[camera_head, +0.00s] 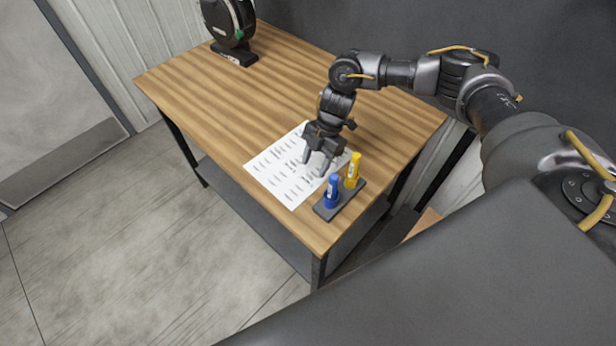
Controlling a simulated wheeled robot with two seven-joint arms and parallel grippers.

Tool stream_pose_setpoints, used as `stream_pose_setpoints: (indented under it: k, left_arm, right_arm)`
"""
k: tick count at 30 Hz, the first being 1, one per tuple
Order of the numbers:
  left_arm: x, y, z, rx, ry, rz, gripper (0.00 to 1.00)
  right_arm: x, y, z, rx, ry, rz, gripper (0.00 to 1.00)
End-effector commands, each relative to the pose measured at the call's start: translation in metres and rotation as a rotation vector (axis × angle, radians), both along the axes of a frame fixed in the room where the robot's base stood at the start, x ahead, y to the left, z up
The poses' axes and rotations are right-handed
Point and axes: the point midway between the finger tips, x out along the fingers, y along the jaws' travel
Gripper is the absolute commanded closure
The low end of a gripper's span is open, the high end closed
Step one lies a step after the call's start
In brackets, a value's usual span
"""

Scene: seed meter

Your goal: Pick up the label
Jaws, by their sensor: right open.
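A white label sheet (279,179) with rows of printed labels lies flat on the wooden table. My right gripper (315,169) is over the right part of the sheet, fingers pointing down and apart, with nothing seen between them. The gripper and wrist hide some of the labels. I cannot tell whether the fingertips touch the sheet. My left gripper is not in view.
The wooden table (235,100) is clear behind and left of the sheet. A dark holder (345,198) with a blue marker (332,191) and a yellow marker (352,171) stands right beside the gripper, near the front corner. A black round device (228,22) stands at the far left edge.

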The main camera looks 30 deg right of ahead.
Motion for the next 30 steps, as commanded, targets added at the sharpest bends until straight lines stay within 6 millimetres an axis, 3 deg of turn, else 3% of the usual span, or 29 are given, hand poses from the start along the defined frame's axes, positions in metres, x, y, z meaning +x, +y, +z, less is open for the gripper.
stream_pose_setpoints:
  k: [1,6,15,24,30]
  left_arm:
    - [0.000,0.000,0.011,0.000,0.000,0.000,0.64]
    - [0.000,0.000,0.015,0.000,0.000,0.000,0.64]
    - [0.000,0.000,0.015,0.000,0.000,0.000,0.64]
    - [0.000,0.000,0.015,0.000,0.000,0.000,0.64]
    - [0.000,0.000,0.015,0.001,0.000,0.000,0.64]
  right_arm:
    - [-0.002,0.003,-0.002,0.000,0.004,0.001,0.51]
    - [-0.003,0.010,-0.023,0.000,0.001,-0.001,0.51]
    - [-0.003,0.011,-0.028,0.000,-0.001,0.000,0.52]
    - [-0.003,0.011,-0.028,0.000,-0.001,0.000,0.90]
    - [-0.003,0.011,-0.028,0.001,-0.001,0.000,0.91]
